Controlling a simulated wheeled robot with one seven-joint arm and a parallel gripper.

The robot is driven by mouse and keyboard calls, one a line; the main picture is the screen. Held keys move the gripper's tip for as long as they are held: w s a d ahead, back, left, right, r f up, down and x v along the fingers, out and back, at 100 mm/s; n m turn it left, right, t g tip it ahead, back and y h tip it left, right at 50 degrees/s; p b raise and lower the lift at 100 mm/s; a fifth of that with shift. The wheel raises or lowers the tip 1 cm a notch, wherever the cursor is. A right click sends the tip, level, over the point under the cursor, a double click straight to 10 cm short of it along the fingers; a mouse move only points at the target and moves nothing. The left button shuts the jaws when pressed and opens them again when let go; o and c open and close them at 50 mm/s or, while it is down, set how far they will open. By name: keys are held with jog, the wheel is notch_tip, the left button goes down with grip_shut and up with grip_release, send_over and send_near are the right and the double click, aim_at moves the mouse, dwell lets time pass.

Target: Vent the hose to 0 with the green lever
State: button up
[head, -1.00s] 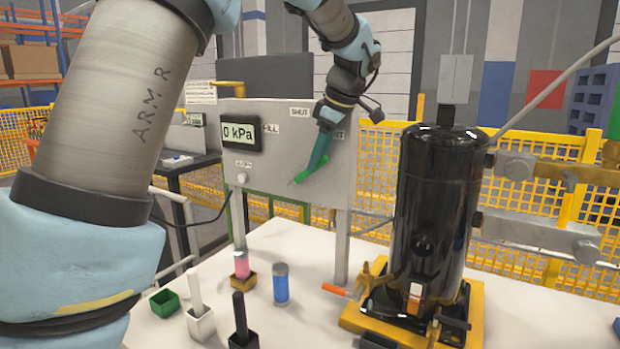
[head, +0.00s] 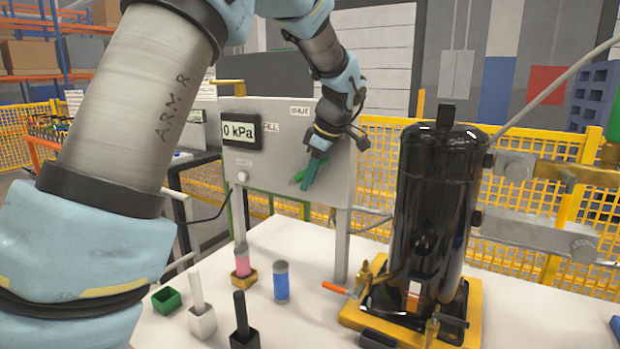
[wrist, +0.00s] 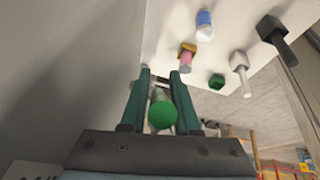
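The green lever (head: 299,177) is on the front of the grey panel (head: 275,185), under a SHUT label. A FILL label is to its left. The display (head: 241,132) reads 0 kPa. My gripper (head: 308,180) is at the lever, its teal fingers pointing down and partly covering it. In the wrist view, the lever's round green knob (wrist: 162,115) sits between the two fingers (wrist: 160,74) and fills the narrow gap, so they look shut on it. The lever's pivot and exact angle are hidden. A black tank (head: 435,210) stands to the right.
On the white table (head: 320,250) stand a blue cylinder (head: 281,284), a pink cylinder in a yellow holder (head: 242,280), a green cup (head: 166,301) and two handled holders. An orange-handled valve (head: 336,288) sticks out by the tank's yellow base.

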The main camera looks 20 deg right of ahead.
grip_shut()
dwell(1.0)
